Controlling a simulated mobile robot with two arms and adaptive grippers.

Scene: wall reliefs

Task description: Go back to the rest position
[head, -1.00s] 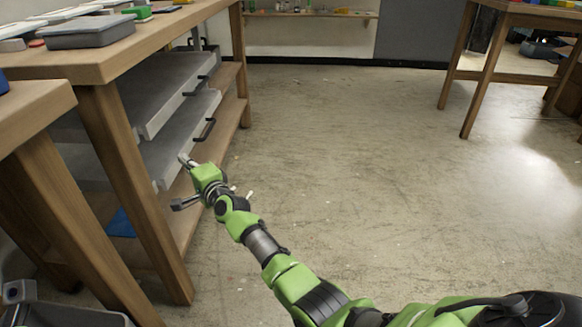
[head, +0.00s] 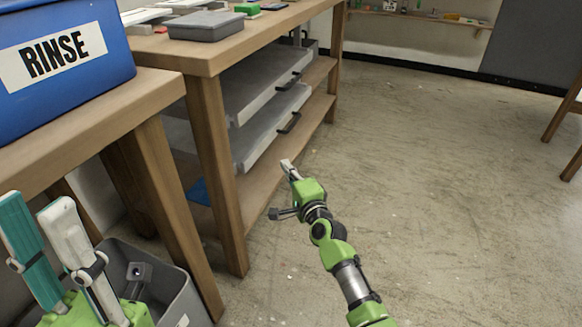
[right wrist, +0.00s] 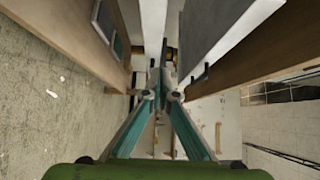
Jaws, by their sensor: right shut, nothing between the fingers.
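My right gripper (head: 288,167) is shut and empty at the end of my green arm, out over the floor just right of the wooden bench's lower shelves. In the right wrist view its two teal fingers (right wrist: 162,94) converge to a closed tip with nothing between them. My left gripper (head: 36,202) shows at the lower left of the head view. Its teal and white fingers point up and stand apart with nothing between them. It is in front of the near wooden table (head: 85,135).
A blue bin marked RINSE (head: 95,85) stands on the near table. A grey container (head: 165,285) sits on the floor beside my left gripper. Grey trays with handles (head: 265,130) fill the wooden bench (head: 225,160). The floor (head: 440,180) to the right is clear.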

